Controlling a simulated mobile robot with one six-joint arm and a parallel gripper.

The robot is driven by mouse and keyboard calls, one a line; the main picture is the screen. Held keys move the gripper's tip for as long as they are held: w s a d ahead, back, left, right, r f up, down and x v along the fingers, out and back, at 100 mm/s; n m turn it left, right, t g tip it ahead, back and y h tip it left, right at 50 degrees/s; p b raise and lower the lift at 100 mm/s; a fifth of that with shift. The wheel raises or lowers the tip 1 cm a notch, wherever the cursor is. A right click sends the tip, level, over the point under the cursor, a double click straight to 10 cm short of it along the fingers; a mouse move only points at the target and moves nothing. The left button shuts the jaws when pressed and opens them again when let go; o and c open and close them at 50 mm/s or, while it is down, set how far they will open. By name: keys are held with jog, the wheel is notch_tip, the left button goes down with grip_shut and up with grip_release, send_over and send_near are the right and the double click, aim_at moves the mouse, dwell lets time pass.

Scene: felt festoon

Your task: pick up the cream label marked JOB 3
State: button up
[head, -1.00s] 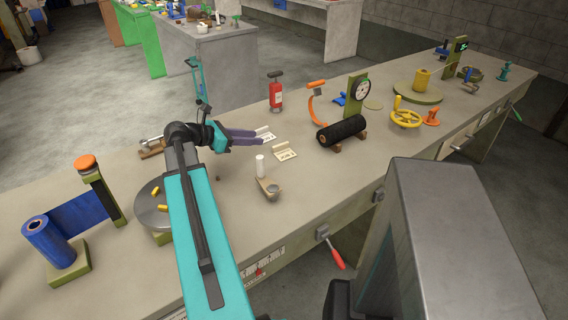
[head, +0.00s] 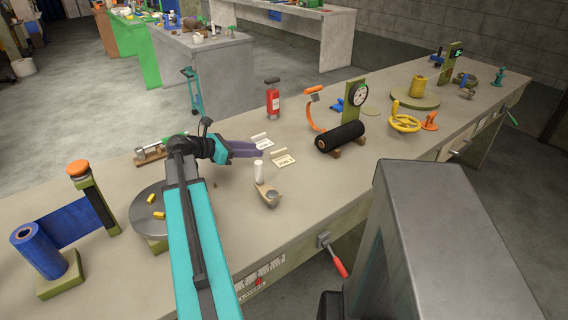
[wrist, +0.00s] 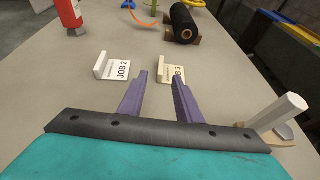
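The cream label marked JOB 3 (head: 284,159) lies on the bench just right of my gripper (head: 261,150) in the head view. In the wrist view the JOB 3 label (wrist: 173,72) sits beyond the right fingertip, which partly covers its lettering. It has a raised back edge. My gripper (wrist: 160,78) has two purple fingers spread apart with nothing between them. A white label marked JOB 2 (wrist: 115,68) lies to the left of the fingers in the wrist view; it also shows in the head view (head: 261,141).
A white cylinder on a small tan stand (head: 266,190) stands on the near side of the labels. A black roll (head: 340,136) lies to the right, and a red extinguisher (head: 272,98) stands behind. Bare bench surrounds the labels.

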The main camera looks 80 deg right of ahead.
aim_at(274, 152)
jog(key=shift+x, duration=2.35)
jog(key=shift+s+f, duration=0.1)
jog(key=shift+p+x, duration=0.6)
jog(key=shift+x, duration=1.9)
grip_shut()
